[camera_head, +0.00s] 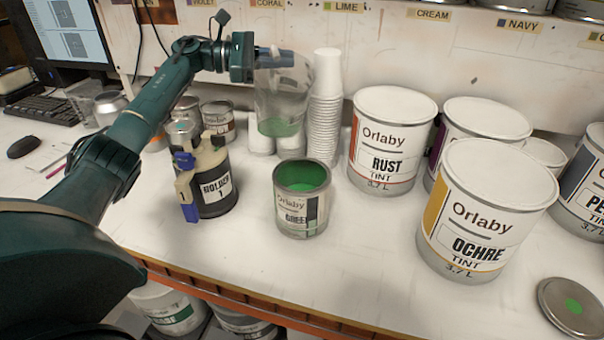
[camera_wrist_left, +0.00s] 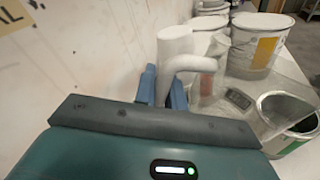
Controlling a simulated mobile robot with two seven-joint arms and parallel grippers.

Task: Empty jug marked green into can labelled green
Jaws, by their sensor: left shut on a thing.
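A clear jug (camera_head: 283,92) with a little green at its bottom is in the head view, behind the green can and in front of the white cups. It looks roughly upright. My left gripper (camera_head: 262,60) is shut on its handle; the blue fingers (camera_wrist_left: 163,90) show around the handle in the left wrist view, where the clear jug wall (camera_wrist_left: 222,75) also shows. The open can labelled green (camera_head: 302,215) stands on the bench with green paint inside; its rim shows in the left wrist view (camera_wrist_left: 287,108). The jug's marking is not readable. My right gripper is out of view.
A stack of white cups (camera_head: 326,105) stands right beside the jug. The holder (camera_head: 214,185) is left of the can. Rust (camera_head: 389,140) and ochre (camera_head: 484,212) tins stand right. A lid with a green dot (camera_head: 572,307) lies front right. The bench before the green can is clear.

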